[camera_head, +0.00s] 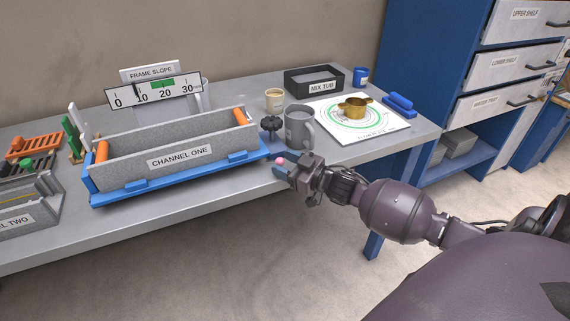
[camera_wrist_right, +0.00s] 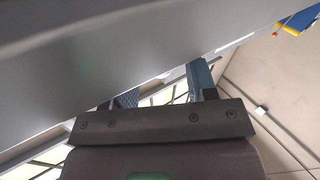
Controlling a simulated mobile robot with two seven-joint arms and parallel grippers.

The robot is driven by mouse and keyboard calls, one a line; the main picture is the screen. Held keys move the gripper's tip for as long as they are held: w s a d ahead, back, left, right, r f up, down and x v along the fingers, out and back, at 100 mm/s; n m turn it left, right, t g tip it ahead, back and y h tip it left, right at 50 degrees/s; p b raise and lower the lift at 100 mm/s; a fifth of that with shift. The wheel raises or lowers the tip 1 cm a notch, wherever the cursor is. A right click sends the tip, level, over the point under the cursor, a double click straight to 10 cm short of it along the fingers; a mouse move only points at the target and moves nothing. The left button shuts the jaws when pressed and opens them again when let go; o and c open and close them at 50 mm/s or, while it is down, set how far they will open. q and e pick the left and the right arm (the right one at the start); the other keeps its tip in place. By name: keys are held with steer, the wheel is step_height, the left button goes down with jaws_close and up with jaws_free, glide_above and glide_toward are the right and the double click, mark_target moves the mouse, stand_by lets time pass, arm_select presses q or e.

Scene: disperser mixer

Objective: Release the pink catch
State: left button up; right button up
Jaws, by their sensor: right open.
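A small pink catch (camera_head: 281,160) shows at the right end of the blue base of the grey trough labelled CHANNEL ONE (camera_head: 180,156). My right gripper (camera_head: 283,170) is open at the table's front edge, its tips right by the pink catch. I cannot tell whether they touch it. In the right wrist view, the two blue fingers of my right gripper (camera_wrist_right: 163,90) stand apart, close under a large grey surface. My left gripper is not in view.
A grey mug (camera_head: 298,130) and a dark knob on a stem (camera_head: 270,126) stand just behind my right gripper. A cream cup (camera_head: 274,100), a black MIX TUB tray (camera_head: 314,79) and a brass pan (camera_head: 354,108) on a round dial are farther back. The floor in front is clear.

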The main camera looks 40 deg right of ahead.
steer(key=c, duration=0.9)
steer(key=shift+w+d+n+g+y, duration=0.25)
steer(key=shift+n+g+y, duration=0.15)
steer(key=shift+n+y, duration=0.45)
steer(key=o, duration=0.9)
steer(key=shift+s, duration=0.1)
steer(key=p+v, duration=0.1)
steer(key=v, duration=0.9)
steer(key=shift+s+d, duration=0.25)
steer(key=shift+d, duration=0.05)
